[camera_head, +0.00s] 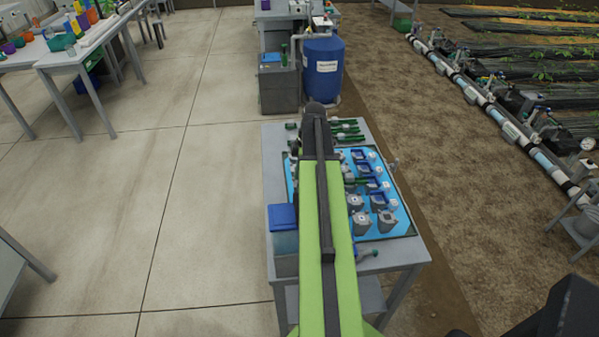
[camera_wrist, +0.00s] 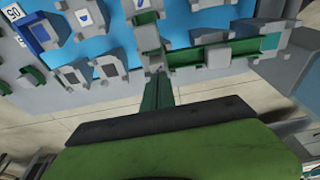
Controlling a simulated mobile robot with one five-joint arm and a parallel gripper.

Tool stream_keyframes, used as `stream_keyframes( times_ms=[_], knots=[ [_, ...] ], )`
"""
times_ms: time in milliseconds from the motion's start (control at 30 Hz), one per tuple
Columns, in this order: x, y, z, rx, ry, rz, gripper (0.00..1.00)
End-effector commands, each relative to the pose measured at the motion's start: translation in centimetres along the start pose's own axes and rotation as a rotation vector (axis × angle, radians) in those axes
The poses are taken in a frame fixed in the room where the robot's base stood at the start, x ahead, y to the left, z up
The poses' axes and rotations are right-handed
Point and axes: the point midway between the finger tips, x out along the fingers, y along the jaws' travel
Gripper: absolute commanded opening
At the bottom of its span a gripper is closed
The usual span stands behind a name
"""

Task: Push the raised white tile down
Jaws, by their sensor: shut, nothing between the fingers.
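A blue board (camera_head: 400,228) lies on the grey table under my arm, with several grey and blue fixtures on it. Small pale tiles sit on these fixtures, one of them at the near right (camera_head: 386,217). I cannot tell which tile is the raised white one. In the wrist view the blue board (camera_wrist: 113,45) fills the top, with a white tile with a blue mark (camera_wrist: 85,17) at upper left. My green and black arm reaches over the board and hides its left middle.
A blue-lidded grey box (camera_head: 283,216) stands at the table's left edge. Green-handled fittings (camera_head: 346,130) lie at its far end; a green bar in grey blocks (camera_wrist: 215,57) shows in the wrist view. A blue barrel (camera_head: 323,68) stands behind.

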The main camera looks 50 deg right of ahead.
Motion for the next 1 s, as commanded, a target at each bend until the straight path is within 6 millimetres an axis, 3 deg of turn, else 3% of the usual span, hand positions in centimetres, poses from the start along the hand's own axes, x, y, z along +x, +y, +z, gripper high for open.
stream_keyframes(
  times_ms=[1000],
  knots=[
    [3.2,0.0,0.5,-0.002,0.000,0.000,0.00]
  ],
)
